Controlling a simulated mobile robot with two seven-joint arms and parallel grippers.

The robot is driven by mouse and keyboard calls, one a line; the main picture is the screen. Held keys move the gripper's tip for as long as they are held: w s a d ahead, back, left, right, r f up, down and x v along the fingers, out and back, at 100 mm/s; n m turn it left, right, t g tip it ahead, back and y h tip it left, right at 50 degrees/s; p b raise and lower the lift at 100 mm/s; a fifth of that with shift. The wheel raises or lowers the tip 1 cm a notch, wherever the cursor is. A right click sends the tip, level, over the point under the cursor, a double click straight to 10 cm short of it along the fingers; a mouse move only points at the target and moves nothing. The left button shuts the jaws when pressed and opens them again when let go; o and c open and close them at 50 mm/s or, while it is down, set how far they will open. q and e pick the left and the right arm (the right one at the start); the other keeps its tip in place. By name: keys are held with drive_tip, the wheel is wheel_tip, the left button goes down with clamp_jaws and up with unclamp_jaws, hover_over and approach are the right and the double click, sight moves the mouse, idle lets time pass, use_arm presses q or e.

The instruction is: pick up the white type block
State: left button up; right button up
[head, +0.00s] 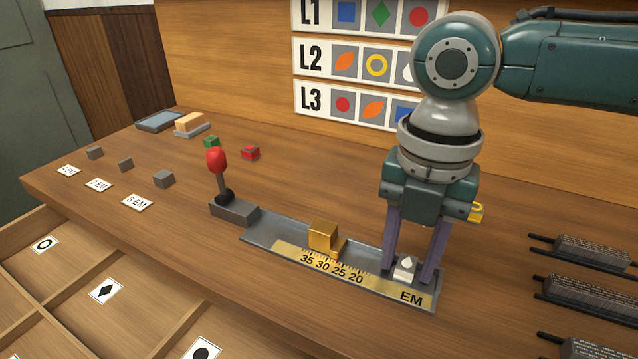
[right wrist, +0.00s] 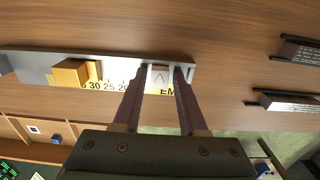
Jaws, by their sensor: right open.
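The white type block (head: 405,268) sits on the right end of the grey metal tray (head: 425,299), near the EM mark. A drop-shaped mark shows on its top. My right gripper (head: 404,275) points down with its two purple fingers on either side of the block. It is open, and I cannot tell whether either finger touches the block. In the right wrist view the block (right wrist: 160,76) lies between the fingertips (right wrist: 162,70). My left gripper is not in view.
A gold slider (head: 323,236) stands on the tray left of my fingers, with a red-knobbed lever (head: 217,162) at the tray's left end. A yellow object (head: 477,212) shows partly behind my gripper. Dark racks of type (head: 590,250) lie at the right.

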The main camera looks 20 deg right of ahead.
clamp_jaws()
idle(0.7)
